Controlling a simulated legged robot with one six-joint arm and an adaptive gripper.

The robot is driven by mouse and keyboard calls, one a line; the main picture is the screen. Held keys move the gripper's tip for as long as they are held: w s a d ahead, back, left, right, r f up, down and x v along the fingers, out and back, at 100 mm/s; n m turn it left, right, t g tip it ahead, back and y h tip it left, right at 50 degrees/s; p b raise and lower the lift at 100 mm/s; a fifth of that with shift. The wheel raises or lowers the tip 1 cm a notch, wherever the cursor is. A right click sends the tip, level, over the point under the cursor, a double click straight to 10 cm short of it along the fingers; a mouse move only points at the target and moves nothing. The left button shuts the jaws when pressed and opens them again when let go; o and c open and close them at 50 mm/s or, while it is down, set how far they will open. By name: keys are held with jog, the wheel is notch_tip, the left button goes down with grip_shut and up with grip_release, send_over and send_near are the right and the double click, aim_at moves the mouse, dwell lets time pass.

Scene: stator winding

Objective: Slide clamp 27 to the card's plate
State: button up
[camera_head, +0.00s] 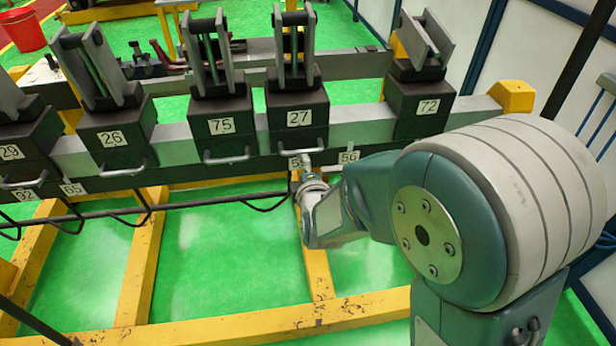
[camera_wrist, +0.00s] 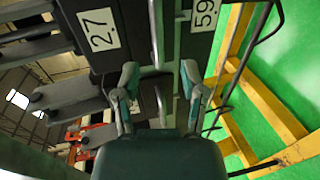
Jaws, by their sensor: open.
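Clamp 27 (camera_head: 297,100), a dark block with upright grey jaws and a white number label, sits on the grey rail between clamps 75 and 72. Its silver handle (camera_head: 320,147) is on its lower front. My gripper (camera_head: 303,163) is open just below this handle. In the wrist view, the label 27 is at upper left, and the handle bar (camera_wrist: 155,32) lies between the open fingers of my gripper (camera_wrist: 160,78); contact cannot be told. Number plates line the beam's front: plate 59 (camera_wrist: 204,14) and plate 56 (camera_head: 349,157) are near my gripper. I cannot see the card.
Clamp 75 (camera_head: 220,125) stands close left of clamp 27, with clamp 26 (camera_head: 112,138) beyond it. Clamp 72 (camera_head: 425,106) is to the right, with bare rail (camera_head: 362,122) between it and clamp 27. Yellow frame beams (camera_head: 140,260) cross the green floor below.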

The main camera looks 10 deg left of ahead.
jog(key=shift+v, duration=2.15)
jog(key=s+d+r+m+g+h, duration=0.1)
jog(key=s+d+r+m+g, duration=0.4)
jog(key=d+m, duration=0.5)
jog(key=s+d+r+m+g+h, duration=0.3)
jog(key=s+d+m, duration=0.8)
jog(key=s, duration=0.5)
jog(key=shift+r+g, duration=0.4)
jog(key=shift+g, duration=0.3)
